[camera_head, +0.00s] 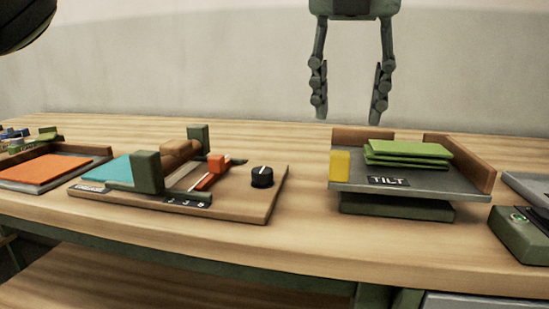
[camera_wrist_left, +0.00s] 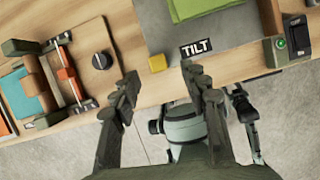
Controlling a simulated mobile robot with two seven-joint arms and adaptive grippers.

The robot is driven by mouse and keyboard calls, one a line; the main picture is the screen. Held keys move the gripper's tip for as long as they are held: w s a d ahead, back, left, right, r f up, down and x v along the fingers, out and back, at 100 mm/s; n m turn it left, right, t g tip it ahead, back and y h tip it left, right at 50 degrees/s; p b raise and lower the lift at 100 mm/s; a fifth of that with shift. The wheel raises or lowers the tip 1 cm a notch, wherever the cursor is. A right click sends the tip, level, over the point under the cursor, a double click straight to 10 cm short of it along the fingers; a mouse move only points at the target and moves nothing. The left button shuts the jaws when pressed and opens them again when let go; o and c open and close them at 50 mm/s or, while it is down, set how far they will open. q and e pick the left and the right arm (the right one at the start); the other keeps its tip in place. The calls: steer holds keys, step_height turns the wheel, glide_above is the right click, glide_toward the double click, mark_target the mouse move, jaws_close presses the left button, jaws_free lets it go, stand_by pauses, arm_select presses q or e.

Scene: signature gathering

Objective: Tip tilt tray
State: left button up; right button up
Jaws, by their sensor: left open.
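The tilt tray (camera_head: 455,183) is a grey plate with a TILT label, brown walls at its back and right, and a dark green base below. It looks about level. A stack of green sheets (camera_head: 408,152) lies on it. A yellow block (camera_head: 340,165) sits at its front left corner. My left gripper (camera_head: 348,115) is open and empty, fingers down, above the tray in the head view. In the left wrist view the yellow block (camera_wrist_left: 157,62) shows just beyond and between the open fingertips (camera_wrist_left: 160,72), apart from them. My right gripper cannot be made out.
Left of the tray is a wooden board (camera_head: 235,205) with a black knob (camera_head: 262,176), green posts and a teal sheet. An orange sheet (camera_head: 45,168) lies in a tray further left. A green box (camera_head: 522,235) stands at the right. Bare wood separates board and tilt tray.

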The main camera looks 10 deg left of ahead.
mark_target(340, 153)
arm_select(q)
steer(key=shift+n, duration=0.7)
steer(key=x, duration=0.8)
steer(key=shift+s+a+f, duration=0.3)
steer(key=shift+a, duration=0.05)
jaws_close()
